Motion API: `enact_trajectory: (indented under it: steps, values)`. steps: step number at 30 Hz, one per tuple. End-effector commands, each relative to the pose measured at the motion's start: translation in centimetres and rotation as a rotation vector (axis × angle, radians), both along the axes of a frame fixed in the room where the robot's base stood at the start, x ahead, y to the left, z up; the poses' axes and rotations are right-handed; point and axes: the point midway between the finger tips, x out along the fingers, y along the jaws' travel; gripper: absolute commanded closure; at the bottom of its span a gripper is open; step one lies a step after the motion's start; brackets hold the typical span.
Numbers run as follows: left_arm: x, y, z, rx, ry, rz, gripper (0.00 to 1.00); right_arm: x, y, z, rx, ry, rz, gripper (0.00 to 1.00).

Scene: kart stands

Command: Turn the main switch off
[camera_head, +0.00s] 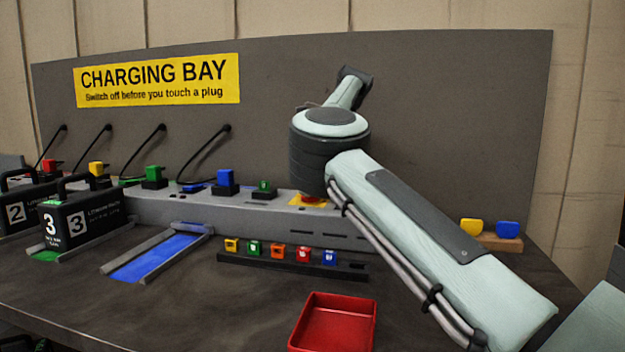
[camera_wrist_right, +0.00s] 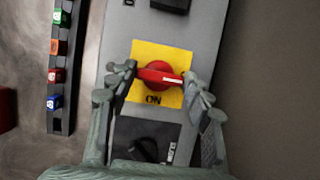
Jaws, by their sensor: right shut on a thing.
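The main switch is a red rotary knob (camera_wrist_right: 158,76) on a yellow plate (camera_wrist_right: 146,101) marked "ON". In the right wrist view the knob's bar lies across the picture, with a white mark on its right part. My right gripper (camera_wrist_right: 158,82) is shut on the knob, one finger at each end of the bar. My left gripper is in neither view.
A grey console carries several coloured plugs. A rack of small coloured tags (camera_head: 290,262) lies in front, with a red tray (camera_head: 335,322) nearer. Battery boxes (camera_head: 84,225) stand at left. A yellow block (camera_head: 471,227) and blue block (camera_head: 507,229) sit at right. A backboard (camera_head: 450,100) rises behind.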

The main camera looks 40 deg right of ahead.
Motion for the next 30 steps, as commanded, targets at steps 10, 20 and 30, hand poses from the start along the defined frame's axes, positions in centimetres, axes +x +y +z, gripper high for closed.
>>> enact_trajectory:
  steps: [10,20,30]
  values:
    - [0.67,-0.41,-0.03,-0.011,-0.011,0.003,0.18,0.00,0.03,-0.06,-0.001,0.001,0.029,0.79]
    - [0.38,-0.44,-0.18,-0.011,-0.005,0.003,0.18,0.01,0.02,-0.06,-0.001,0.002,0.028,0.37]
    - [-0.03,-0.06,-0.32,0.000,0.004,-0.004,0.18,0.01,0.00,0.01,-0.001,0.001,0.026,0.29]
